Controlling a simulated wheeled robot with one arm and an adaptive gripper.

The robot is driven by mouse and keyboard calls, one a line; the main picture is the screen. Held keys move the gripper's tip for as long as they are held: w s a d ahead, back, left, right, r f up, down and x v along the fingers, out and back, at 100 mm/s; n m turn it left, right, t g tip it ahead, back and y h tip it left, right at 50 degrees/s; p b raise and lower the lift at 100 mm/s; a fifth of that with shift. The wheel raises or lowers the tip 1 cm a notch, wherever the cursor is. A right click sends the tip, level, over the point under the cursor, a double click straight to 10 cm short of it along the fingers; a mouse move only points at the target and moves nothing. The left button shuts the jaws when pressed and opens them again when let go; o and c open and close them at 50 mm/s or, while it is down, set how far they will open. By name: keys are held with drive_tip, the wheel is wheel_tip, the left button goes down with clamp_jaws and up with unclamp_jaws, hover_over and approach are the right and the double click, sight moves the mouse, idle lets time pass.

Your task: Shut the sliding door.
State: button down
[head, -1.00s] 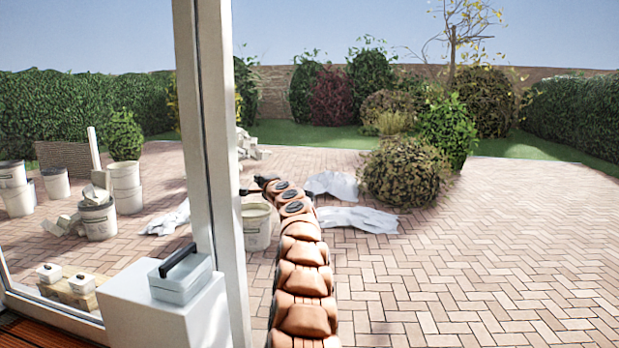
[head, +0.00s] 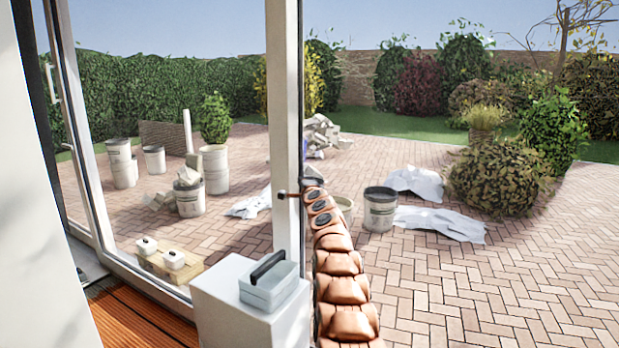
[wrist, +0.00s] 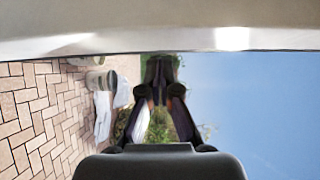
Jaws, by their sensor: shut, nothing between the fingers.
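The sliding door shows in the head view as a large clear pane in a pale frame, with an upright post (head: 287,130) at its right edge. A pale bar handle (head: 49,83) is on another upright at the far left. My arm reaches out to the right of the post. My gripper (head: 284,193) is shut and empty, its dark tip at the post's edge; I cannot tell whether it touches. In the wrist view my gripper's fingers (wrist: 161,68) are together below a pale surface (wrist: 200,38) along the top, probably the post.
A pale block (head: 240,308) with a grey lidded box (head: 272,290) stands in front of the post. Several buckets (head: 380,208) and white sheets (head: 440,222) lie about the paving. Open paving (head: 500,290) stretches right. Wooden decking (head: 140,320) is at lower left.

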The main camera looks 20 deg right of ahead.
sight(290, 181)
drive_tip(key=shift+w+a+r+p, duration=0.15)
drive_tip(key=shift+w+a+p, duration=0.55)
drive_tip(key=shift+p, duration=0.25)
drive_tip(key=shift+w+a+r+p, duration=0.15)
drive_tip(key=shift+w+a+p, duration=0.35)
drive_tip(key=shift+p, duration=0.4)
drive_tip(key=shift+w+a+f+p, duration=0.3)
drive_tip(key=shift+w+a+p, duration=0.45)
drive_tip(key=shift+p, duration=0.15)
drive_tip(key=shift+a+r, duration=0.1)
drive_tip(key=shift+r, duration=0.05)
